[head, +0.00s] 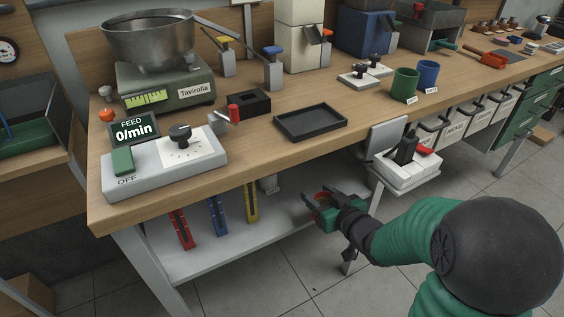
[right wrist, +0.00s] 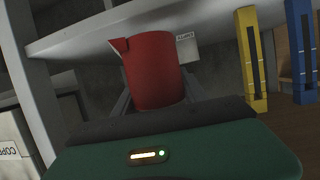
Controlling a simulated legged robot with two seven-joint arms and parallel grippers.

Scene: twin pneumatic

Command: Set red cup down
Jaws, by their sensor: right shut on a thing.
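The red cup (right wrist: 152,72) is between the fingers of my right gripper, with its rim at the top of the right wrist view and a slight tilt. In the head view only a small red part of the cup (head: 321,197) shows between the fingers. My right gripper (head: 319,204) is shut on the cup, below the tabletop level and over or in front of the lower shelf (head: 225,240). I cannot tell the gap to the shelf. My left gripper is not in view.
The workbench top (head: 265,135) holds a black tray (head: 311,121), a control box (head: 165,160), a green cup (head: 404,84) and a blue cup (head: 427,74). A white switch box (head: 407,168) hangs at the front edge. Red, blue and yellow strips (head: 251,203) stand under the bench.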

